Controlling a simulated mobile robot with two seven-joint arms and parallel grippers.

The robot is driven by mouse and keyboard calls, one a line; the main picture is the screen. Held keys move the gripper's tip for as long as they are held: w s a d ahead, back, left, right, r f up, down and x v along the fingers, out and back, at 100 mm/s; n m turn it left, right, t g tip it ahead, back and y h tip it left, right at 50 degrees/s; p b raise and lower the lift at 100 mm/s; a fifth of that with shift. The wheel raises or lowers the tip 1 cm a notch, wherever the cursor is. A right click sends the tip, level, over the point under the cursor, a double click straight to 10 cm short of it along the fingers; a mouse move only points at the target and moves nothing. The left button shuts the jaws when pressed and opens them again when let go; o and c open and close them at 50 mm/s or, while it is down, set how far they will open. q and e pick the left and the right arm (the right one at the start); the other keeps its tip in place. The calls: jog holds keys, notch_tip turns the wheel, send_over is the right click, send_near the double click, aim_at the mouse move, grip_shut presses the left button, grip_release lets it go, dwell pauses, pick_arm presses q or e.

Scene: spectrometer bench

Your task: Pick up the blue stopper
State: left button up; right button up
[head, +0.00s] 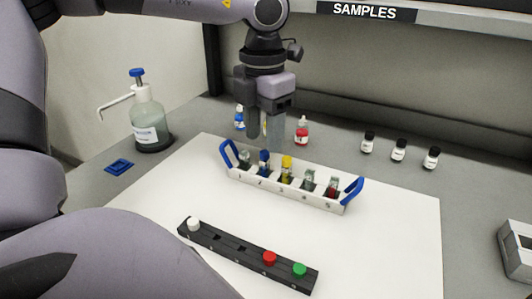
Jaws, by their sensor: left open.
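The blue stopper (264,156) appears to sit on top of a cuvette in the second slot of the white rack (317,200). The rack has blue end handles and stands on the white mat. A yellow stopper (287,162) is in the slot to its right. My left gripper (264,142) is open and empty, fingers pointing down, just above and slightly behind the blue stopper in the picture. I cannot tell the exact gap between them. My right gripper is not in view.
A black stopper strip (222,240) in front holds white, red and green stoppers, with empty holes between. Small bottles, including a red-capped one (302,132), stand behind. The mat's front right is clear.

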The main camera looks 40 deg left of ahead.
aim_at(264, 152)
pick_arm(q)
notch_tip(264, 152, down, 3)
jog(key=shift+w+f, duration=0.1)
grip_shut()
dwell(0.3)
